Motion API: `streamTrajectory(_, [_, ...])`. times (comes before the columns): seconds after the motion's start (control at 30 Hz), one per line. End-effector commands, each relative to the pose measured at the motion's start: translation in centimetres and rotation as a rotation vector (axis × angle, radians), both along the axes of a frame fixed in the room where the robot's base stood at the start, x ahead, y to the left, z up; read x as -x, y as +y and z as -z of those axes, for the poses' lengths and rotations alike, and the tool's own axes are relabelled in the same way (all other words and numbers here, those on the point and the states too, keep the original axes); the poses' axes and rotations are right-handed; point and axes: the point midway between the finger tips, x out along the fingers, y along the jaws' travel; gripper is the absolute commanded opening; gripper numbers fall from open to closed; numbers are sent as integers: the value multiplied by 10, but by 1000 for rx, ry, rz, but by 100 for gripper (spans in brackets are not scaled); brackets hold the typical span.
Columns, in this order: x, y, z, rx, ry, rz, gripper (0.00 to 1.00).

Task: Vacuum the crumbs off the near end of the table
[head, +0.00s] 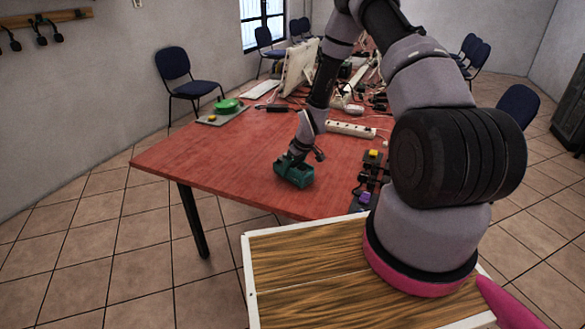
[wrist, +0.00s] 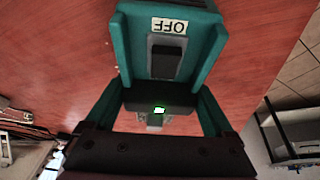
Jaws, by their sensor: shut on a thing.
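The teal hand vacuum (head: 294,171) is on or just above the near part of the red table (head: 215,150); I cannot tell if it touches. My gripper (head: 298,157) is shut on it from above. In the wrist view, the vacuum (wrist: 168,12) fills the upper middle, with a dark switch (wrist: 166,57), an upside-down OFF label (wrist: 169,26) and a small lit green light (wrist: 158,110). A few tiny pale specks (wrist: 116,68) on the red top beside it may be crumbs. The vacuum's underside is hidden.
A power strip (head: 350,130), a monitor (head: 299,63) and tangled cables lie farther back. A green round object (head: 227,105) sits on a grey board at the left edge. Blocks with yellow and purple parts (head: 364,197) line the right edge. The near left tabletop is clear.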

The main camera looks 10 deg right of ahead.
Motion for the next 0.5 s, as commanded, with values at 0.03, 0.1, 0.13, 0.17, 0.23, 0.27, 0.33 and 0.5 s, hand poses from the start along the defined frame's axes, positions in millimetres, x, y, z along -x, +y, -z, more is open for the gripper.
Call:
streamTrajectory(0.03, [-1, -1, 0, 0, -1, 0, 35])
streamTrajectory(0.1, [-3, -2, 0, 0, -1, 0, 35])
streamTrajectory(0.13, [-4, -2, 0, 0, -2, 0, 35])
streamTrajectory(0.17, [-5, -3, 0, -1, -2, 1, 35])
streamTrajectory(0.23, [-8, -5, -1, -1, -3, 1, 35])
streamTrajectory(0.27, [-9, -6, -1, -1, -3, 1, 35])
streamTrajectory(0.33, [-11, -8, -1, -1, -2, 2, 35])
streamTrajectory(0.5, [-17, -12, -1, -1, -3, 0, 35])
